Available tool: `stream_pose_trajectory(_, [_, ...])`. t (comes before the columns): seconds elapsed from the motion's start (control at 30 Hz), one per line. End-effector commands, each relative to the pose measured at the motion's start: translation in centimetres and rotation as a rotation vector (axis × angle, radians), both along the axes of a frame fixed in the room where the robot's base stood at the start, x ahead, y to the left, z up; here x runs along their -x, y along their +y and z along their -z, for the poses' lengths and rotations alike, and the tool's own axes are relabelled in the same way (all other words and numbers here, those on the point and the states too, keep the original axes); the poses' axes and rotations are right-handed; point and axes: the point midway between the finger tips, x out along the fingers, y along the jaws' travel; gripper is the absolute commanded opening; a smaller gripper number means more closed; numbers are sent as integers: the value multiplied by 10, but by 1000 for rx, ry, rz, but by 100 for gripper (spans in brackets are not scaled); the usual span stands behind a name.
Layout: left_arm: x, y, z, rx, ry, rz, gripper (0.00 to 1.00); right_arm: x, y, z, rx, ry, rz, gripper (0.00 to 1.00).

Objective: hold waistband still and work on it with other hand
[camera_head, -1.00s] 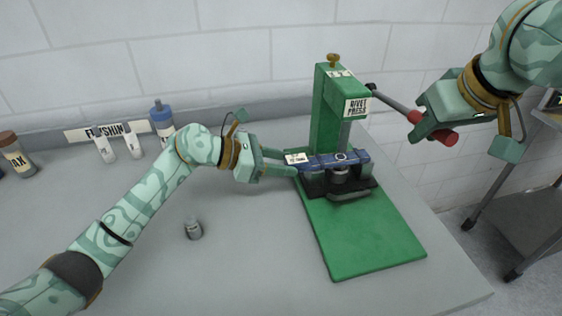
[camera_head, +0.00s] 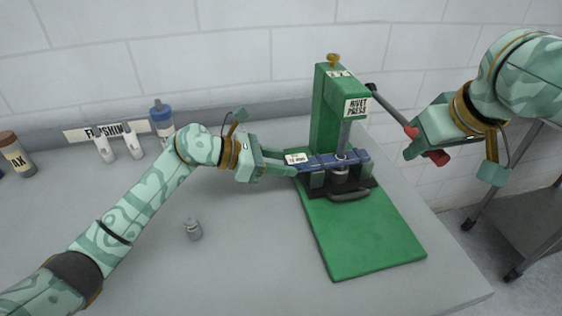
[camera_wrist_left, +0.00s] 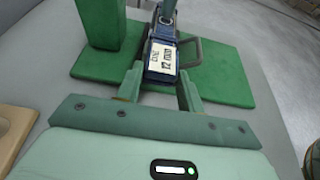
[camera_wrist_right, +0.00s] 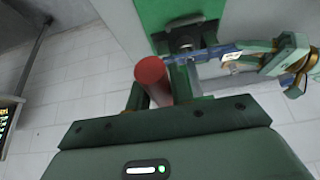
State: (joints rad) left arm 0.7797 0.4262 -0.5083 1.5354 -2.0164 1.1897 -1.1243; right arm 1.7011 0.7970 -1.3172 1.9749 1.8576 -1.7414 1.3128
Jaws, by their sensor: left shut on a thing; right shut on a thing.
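The blue waistband (camera_head: 325,161) lies across the anvil of the green rivet press (camera_head: 330,110), under its ram. It carries a white label, which also shows in the left wrist view (camera_wrist_left: 164,59). My left gripper (camera_head: 292,163) is shut on the waistband's left end and holds it level at the press. My right gripper (camera_head: 424,146) is shut on the red grip (camera_wrist_right: 153,78) of the press lever (camera_head: 388,108), to the right of the press. The ram reaches down to the waistband; I cannot tell how hard it presses.
A small grey weight-like piece (camera_head: 193,230) stands on the grey table (camera_head: 250,270). A blue-capped bottle (camera_head: 161,118), white bottles (camera_head: 133,142) and a brown-capped jar (camera_head: 14,155) stand along the back left. A metal cart (camera_head: 520,210) is at the right.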

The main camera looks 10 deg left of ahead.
Motion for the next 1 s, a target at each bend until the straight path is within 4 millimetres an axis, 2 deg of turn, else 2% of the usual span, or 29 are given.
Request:
stream_pose_trajectory(0.33, [0,0,0,1,0,0,13,0,0,4,2,6,0,2])
stream_pose_trajectory(0.67, [0,0,0,1,0,0,13,-1,0,25,2,7,1,2])
stream_pose_trajectory(1.0, [0,0,-1,0,-2,-1,13,-1,0,23,2,6,1,1])
